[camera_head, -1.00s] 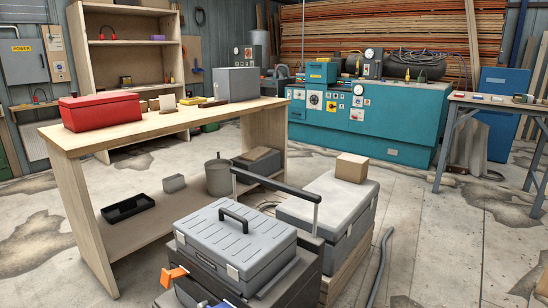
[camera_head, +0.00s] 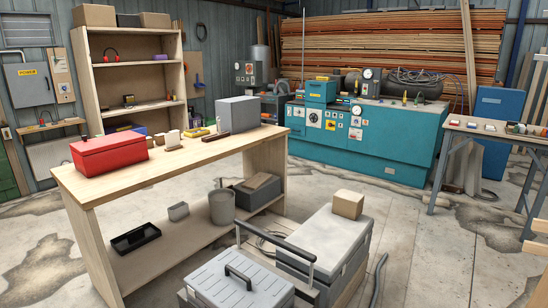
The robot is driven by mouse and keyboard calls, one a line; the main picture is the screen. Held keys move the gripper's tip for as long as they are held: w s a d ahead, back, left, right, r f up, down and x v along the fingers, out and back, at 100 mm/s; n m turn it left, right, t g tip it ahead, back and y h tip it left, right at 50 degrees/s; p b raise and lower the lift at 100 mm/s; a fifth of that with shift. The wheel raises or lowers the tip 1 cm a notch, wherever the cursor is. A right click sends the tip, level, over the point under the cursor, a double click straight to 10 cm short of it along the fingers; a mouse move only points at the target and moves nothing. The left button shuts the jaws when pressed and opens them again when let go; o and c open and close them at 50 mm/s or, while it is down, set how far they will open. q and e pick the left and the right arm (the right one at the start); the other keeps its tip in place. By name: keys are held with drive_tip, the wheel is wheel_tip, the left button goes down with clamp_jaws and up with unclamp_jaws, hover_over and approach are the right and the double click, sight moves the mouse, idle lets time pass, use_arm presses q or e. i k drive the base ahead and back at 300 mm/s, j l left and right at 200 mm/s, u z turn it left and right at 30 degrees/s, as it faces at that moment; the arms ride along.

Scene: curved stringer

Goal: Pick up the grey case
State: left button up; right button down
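A grey case (camera_head: 236,284) with ribbed lid and black carry handle lies at the bottom edge of the head view, its lower part cut off by the frame. A black bar handle (camera_head: 275,249) rises just behind it. A larger grey case (camera_head: 324,243) stands to its right with a small cardboard box on its lid. A plain grey box (camera_head: 237,114) also stands on the workbench. Neither of my grippers is in view.
The wooden workbench (camera_head: 180,161) holds a red toolbox (camera_head: 108,155) and small items; its lower shelf carries a black tray (camera_head: 136,239). A teal machine (camera_head: 363,141) stands behind.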

sight(231, 280)
drive_tip(key=u, duration=0.35)
drive_tip(key=i+l+u, duration=0.25)
drive_tip(key=l+u, duration=0.25)
drive_tip(key=i+l+u, duration=0.15)
drive_tip(key=l+u, duration=0.4)
drive_tip(key=l, duration=0.15)
